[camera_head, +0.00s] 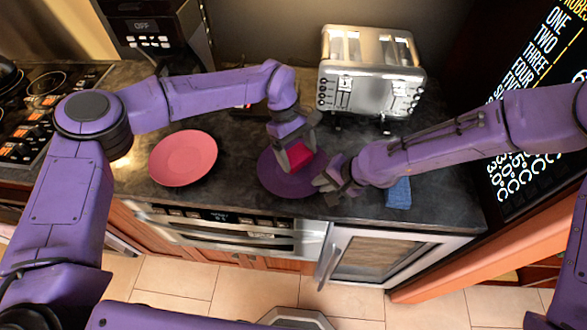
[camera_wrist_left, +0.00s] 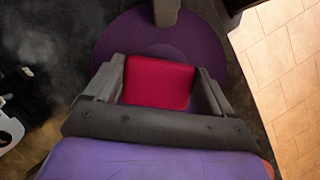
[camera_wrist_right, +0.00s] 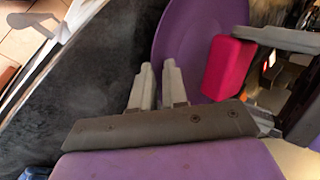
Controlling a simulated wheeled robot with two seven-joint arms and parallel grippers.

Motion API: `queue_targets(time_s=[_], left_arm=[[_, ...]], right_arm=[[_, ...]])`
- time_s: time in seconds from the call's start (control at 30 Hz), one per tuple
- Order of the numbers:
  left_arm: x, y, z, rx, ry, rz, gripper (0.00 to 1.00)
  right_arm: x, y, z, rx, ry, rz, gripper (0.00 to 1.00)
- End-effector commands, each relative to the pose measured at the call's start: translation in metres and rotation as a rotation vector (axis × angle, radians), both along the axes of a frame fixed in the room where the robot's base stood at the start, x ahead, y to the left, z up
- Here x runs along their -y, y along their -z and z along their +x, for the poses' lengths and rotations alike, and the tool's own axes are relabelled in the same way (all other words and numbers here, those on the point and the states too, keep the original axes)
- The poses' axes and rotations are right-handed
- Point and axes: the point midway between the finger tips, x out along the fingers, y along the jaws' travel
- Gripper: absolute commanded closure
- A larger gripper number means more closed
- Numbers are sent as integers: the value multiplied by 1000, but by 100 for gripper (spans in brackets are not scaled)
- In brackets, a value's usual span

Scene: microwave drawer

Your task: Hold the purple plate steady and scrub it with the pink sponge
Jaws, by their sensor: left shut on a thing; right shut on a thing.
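The purple plate (camera_head: 275,181) lies on the dark counter near its front edge. It also shows in the left wrist view (camera_wrist_left: 122,42) and the right wrist view (camera_wrist_right: 205,22). My left gripper (camera_head: 296,160) is shut on the pink sponge (camera_head: 301,154), which sits over the plate; whether it touches the surface is hard to tell. The sponge is between the fingers in the left wrist view (camera_wrist_left: 158,82) and beside the plate's middle in the right wrist view (camera_wrist_right: 229,68). My right gripper (camera_head: 324,183) is shut on the plate's right rim, its fingers (camera_wrist_right: 157,78) close together there.
A reddish-pink plate (camera_head: 183,157) lies left on the counter. A blue block or sponge (camera_head: 399,193) lies right of my right gripper. A silver toaster (camera_head: 370,75) stands behind, and a dark appliance (camera_head: 150,28) stands back left. A stove (camera_head: 40,110) is at far left.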

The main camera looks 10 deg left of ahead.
Motion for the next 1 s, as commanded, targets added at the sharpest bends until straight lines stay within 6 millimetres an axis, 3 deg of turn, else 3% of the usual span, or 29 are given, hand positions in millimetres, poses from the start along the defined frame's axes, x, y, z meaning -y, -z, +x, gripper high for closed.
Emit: queue_targets(time_s=[0.2,0.37,1.0], left_arm=[[0,-24,0,-1,-1,0,80],[-2,-30,0,-1,-2,0,80],[-86,-30,0,-1,-2,-1,80]], right_arm=[[2,2,0,-2,3,-2,100],[2,2,0,-2,4,-3,100],[2,2,0,-2,4,-3,100]])
